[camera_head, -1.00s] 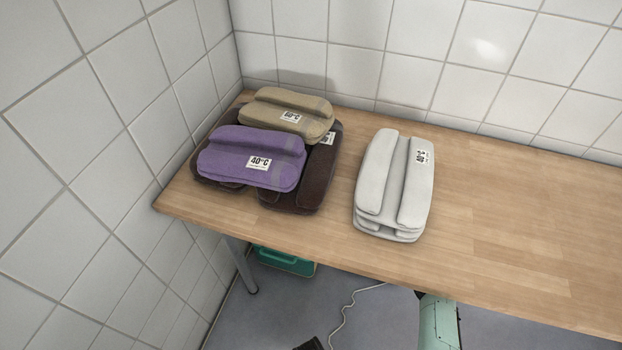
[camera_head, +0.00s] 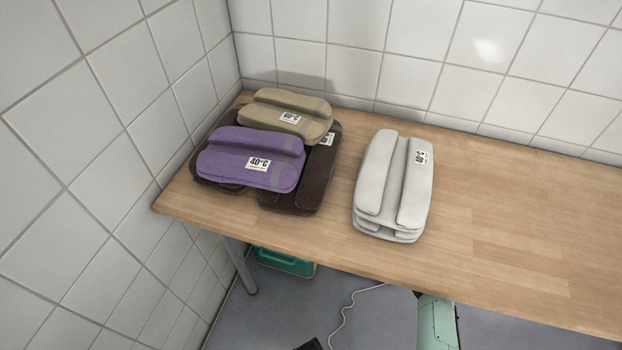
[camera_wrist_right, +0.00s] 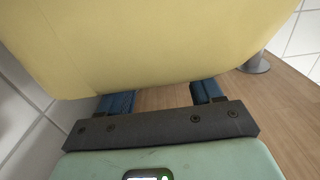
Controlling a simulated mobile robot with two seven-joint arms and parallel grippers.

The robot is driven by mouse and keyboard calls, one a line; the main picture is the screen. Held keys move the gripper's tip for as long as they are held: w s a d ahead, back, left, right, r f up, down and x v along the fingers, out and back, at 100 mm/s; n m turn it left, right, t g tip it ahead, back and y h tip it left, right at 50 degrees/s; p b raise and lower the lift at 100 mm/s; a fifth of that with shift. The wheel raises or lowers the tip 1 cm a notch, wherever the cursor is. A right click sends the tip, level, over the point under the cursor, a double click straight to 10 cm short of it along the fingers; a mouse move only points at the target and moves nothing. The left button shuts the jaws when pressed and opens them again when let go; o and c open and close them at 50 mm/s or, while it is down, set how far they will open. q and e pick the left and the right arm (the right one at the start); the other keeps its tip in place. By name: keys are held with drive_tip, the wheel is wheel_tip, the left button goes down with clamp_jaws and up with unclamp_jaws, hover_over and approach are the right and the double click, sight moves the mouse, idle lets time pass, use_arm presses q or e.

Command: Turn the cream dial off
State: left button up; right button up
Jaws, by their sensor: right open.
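No dial can be made out in either view. In the right wrist view a large pale yellow, smooth, rounded body (camera_wrist_right: 165,45) fills the upper part, very close to the camera. I cannot tell whether it is the cream dial or belongs to it. My right gripper (camera_wrist_right: 161,97) has its two blue fingers apart, with wood surface showing between them. The yellow body hides the fingertips, so contact cannot be judged. In the head view a mint-green link of my arm (camera_head: 437,322) shows at the table's front edge. My left gripper is not in view.
The wooden table (camera_head: 500,220) holds a purple folded stack (camera_head: 250,150), a tan one (camera_head: 285,115), dark brown ones (camera_head: 315,175) and a white stack (camera_head: 393,185). Its right side is clear. A green box (camera_head: 285,262) and a cable (camera_head: 347,308) lie below. Tiled walls close the left and back.

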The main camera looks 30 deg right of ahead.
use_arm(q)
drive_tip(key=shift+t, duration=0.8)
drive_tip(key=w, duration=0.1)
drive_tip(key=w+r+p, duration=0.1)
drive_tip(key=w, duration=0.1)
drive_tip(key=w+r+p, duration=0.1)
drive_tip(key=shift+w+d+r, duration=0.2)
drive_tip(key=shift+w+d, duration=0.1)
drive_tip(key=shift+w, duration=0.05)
use_arm(e)
drive_tip(key=v, duration=1.3)
drive_tip(key=shift+s, duration=0.15)
